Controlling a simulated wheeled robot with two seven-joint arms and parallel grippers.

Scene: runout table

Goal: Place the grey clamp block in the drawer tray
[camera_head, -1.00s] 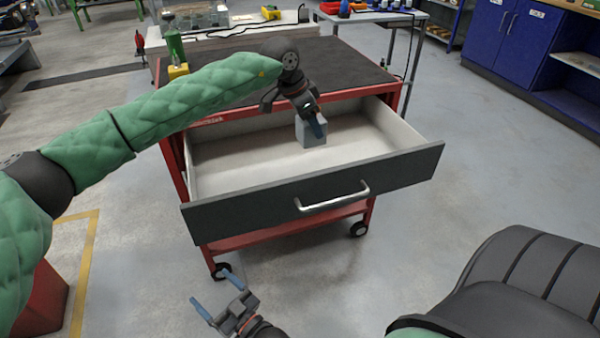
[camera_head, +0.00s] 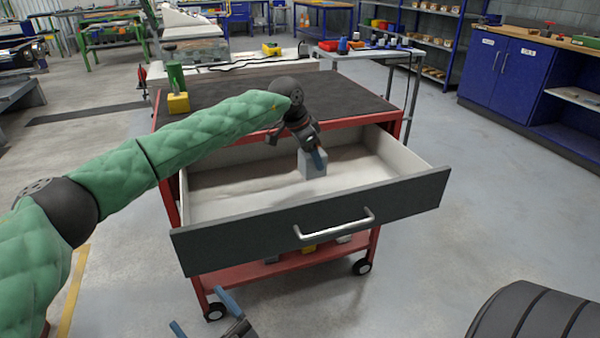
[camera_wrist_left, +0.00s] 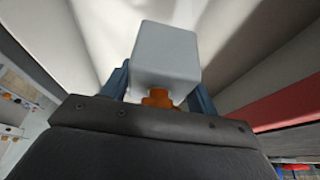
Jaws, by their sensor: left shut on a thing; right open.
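The grey clamp block (camera_head: 311,166) is held by my left gripper (camera_head: 319,158) over the inside of the open drawer tray (camera_head: 235,188). In the left wrist view the block (camera_wrist_left: 166,55) sits between the two blue fingers of the gripper (camera_wrist_left: 160,88), with an orange part (camera_wrist_left: 158,97) beneath it. Whether the block touches the drawer floor cannot be told. The drawer has pale inner walls and a dark front with a silver handle. My right gripper (camera_head: 205,318) is open at the bottom edge, below the cart and partly cut off.
The drawer belongs to a red cart (camera_head: 163,180) with a dark top (camera_head: 350,98). A yellow block with a green upright (camera_head: 177,95) stands on its left side. Several small items lie on the lower shelf.

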